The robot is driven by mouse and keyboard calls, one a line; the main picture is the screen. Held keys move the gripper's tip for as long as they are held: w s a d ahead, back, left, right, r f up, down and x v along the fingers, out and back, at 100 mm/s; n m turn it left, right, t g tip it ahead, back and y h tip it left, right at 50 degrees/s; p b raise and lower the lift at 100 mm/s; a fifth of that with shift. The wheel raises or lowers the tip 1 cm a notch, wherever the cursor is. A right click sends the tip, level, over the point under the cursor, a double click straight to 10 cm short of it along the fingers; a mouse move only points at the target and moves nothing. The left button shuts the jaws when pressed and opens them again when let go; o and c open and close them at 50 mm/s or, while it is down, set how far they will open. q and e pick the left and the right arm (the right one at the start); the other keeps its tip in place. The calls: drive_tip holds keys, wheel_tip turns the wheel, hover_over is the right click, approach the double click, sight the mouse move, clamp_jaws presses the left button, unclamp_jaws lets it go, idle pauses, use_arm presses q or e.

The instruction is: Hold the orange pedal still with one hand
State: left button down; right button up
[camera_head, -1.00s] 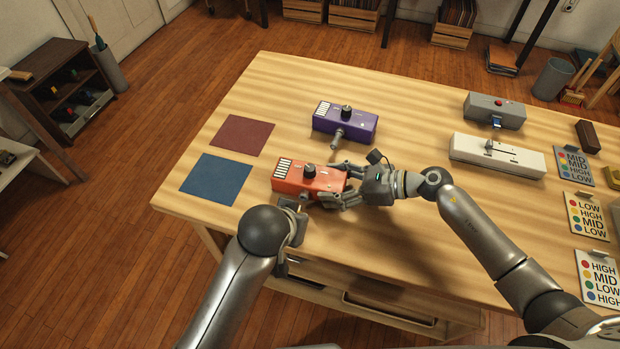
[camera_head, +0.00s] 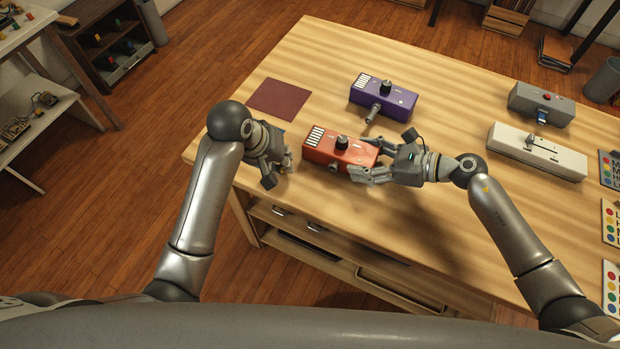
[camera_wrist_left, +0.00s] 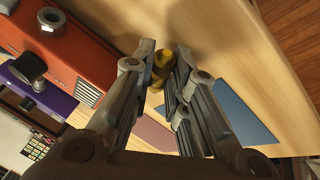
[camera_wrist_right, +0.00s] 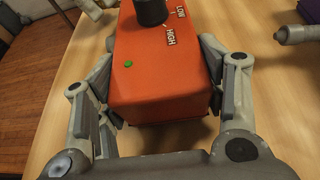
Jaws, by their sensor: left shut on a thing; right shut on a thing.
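The orange pedal (camera_head: 335,150) lies on the wooden table, with a black knob and a white-striped panel on top. My right gripper (camera_head: 368,160) has its fingers along both sides of the pedal's right end. In the right wrist view the orange pedal (camera_wrist_right: 160,70) sits between the two fingers, its "LOW" and "HIGH" marks showing. My left gripper (camera_head: 278,166) is just left of the pedal, apart from it. In the left wrist view its fingers close on a small brass-coloured cylinder (camera_wrist_left: 162,68). The orange pedal also shows there (camera_wrist_left: 70,50).
A purple pedal (camera_head: 385,97) stands behind the orange one. A maroon mat (camera_head: 279,98) lies at the back left; a blue mat (camera_wrist_left: 240,108) shows in the left wrist view. A white box (camera_head: 537,150) and a grey box (camera_head: 541,104) are at the right.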

use_arm(q)
drive_tip(key=w+a+n, duration=0.1)
drive_tip(key=w+a+r+n+h, duration=0.1)
drive_tip(key=w+a, duration=0.1)
drive_tip(key=w+a+n, duration=0.1)
drive_tip(key=a, duration=0.1)
drive_tip(key=shift+w+a+r+n, duration=0.1)
drive_tip(key=shift+w+r+n, duration=0.1)
drive_tip(key=shift+r+n, duration=0.2)
drive_tip(key=w+a+r+n, duration=0.1)
drive_tip(key=w+a+r+n+h, duration=0.1)
drive_tip(key=a, duration=0.1)
drive_tip(key=w+a+r+n+h, duration=0.1)
drive_tip(key=w+a+n, duration=0.1)
drive_tip(key=shift+a+r+t, duration=0.2)
drive_tip(key=shift+t, duration=0.2)
drive_tip(key=shift+f, duration=2.65)
drive_tip(key=c, duration=1.3)
unclamp_jaws()
drive_tip(key=shift+c, duration=0.2)
